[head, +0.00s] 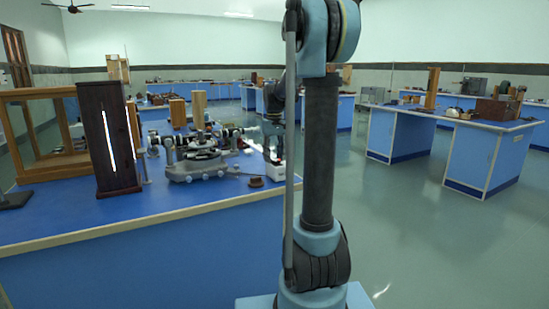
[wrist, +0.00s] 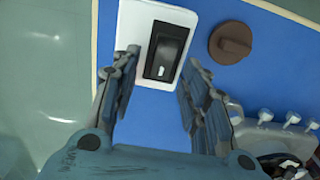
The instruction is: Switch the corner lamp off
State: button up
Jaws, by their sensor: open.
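A white switch box (wrist: 160,45) with a black rocker (wrist: 167,52) lies on the blue bench top near its edge in the wrist view. A small pale mark shows on the rocker. My gripper (wrist: 163,65) is open, with one finger on each side of the rocker in this view; I cannot tell whether it touches the box. In the head view my gripper (head: 272,150) is over the bench's right end, partly behind my arm, with the white box (head: 277,167) below it. A tall dark wooden housing (head: 97,140) has a brightly glowing vertical slit; the lamp looks lit.
A brown round knob-like piece (wrist: 230,42) lies right of the switch box. A grey spectrometer (head: 200,160) stands between the housing and my gripper. A wooden-framed glass case (head: 40,175) is at the left. Open floor (head: 400,220) lies to the right.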

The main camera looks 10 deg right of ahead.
jog(key=shift+f, duration=0.15)
grip_shut()
jog(key=shift+s, duration=0.1)
jog(key=shift+s+d+t+y, duration=0.1)
jog(key=shift+s+t+y, duration=0.15)
jog(key=shift+t, duration=0.55)
jog(key=shift+s+d+t+y, duration=0.1)
jog(key=shift+t+y, duration=0.15)
jog(key=shift+t, duration=0.55)
